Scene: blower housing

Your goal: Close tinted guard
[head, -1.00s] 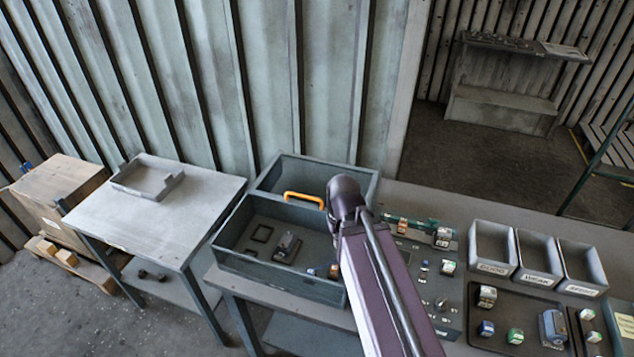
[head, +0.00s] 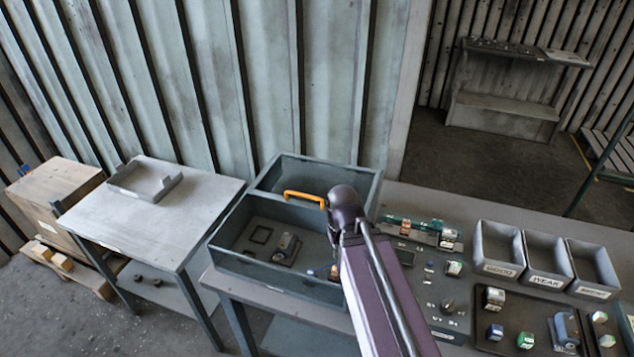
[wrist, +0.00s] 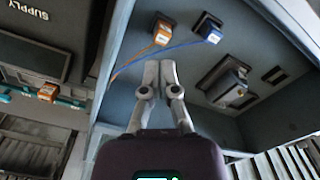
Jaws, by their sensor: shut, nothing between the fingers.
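A teal, see-through strip that looks like the tinted guard (head: 420,229) lies along the back of the dark control panel (head: 424,287), near small orange-and-white blocks. I cannot tell its hinge or how far it is open. In the wrist view, a teal strip (wrist: 66,101) shows at the left, beside an orange block and under a panel marked SUPPLY. My gripper (wrist: 160,66) is shut and empty in the wrist view, over the grey housing and apart from the teal strip. In the head view my arm hides the gripper.
The grey two-part housing (head: 225,262) has an orange handle (head: 304,196) on its divider. In the wrist view, an orange plug (wrist: 163,31) and a blue plug (wrist: 208,29) trail cables near my fingers. Grey bins (head: 498,249) and a dark parts tray stand right.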

